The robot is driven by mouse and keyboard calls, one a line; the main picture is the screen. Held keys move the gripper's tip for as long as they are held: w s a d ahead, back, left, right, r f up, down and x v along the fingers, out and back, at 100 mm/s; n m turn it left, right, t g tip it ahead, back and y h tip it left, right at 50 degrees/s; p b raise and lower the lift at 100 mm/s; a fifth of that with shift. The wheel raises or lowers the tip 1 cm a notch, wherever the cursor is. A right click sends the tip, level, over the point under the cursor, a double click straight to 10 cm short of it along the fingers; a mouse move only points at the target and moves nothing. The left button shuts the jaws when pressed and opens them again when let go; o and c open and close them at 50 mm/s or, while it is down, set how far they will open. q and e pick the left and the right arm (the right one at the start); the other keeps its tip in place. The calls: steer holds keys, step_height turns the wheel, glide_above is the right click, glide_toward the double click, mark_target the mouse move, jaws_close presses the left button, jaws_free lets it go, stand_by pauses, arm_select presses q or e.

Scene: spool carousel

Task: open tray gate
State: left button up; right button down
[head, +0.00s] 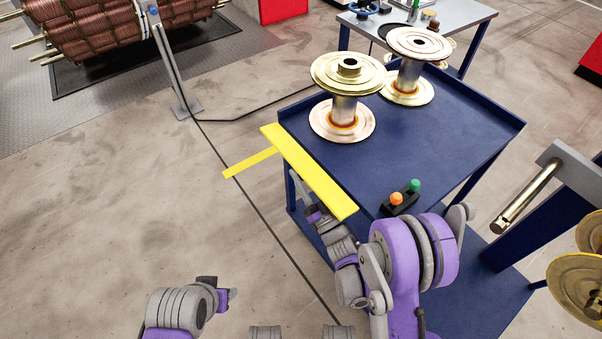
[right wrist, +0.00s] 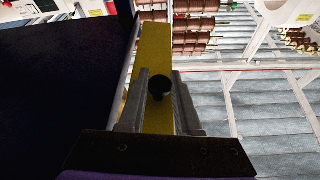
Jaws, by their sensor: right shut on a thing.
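The tray gate (head: 312,176) is a long yellow bar along the left edge of the blue tray (head: 440,150), with a yellow arm sticking out to the left. My right gripper (head: 304,193) is at the outer side of the gate, partly hidden under my arm. In the right wrist view the yellow gate (right wrist: 154,50) runs behind my fingers (right wrist: 160,95), which are shut around a dark round piece on it. My left gripper (head: 225,293) hangs over the floor at the lower left, away from the tray; its jaws are too small to read.
Two metal spools (head: 345,108) (head: 411,72) stand on the tray's far side. A black box with orange and green buttons (head: 402,199) sits near the front edge. A post with a metal rod (head: 526,195) and more spools stands at right.

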steer(key=shift+d+f+n+g+y, duration=0.1)
steer(key=shift+f+n+g+y, duration=0.2)
steer(key=shift+n+y, duration=0.35)
steer(key=shift+w+n, duration=0.1)
steer(key=shift+n, duration=0.25)
steer(key=c, duration=0.6)
jaws_free()
steer(key=shift+c, duration=0.2)
steer(key=shift+f, duration=0.1)
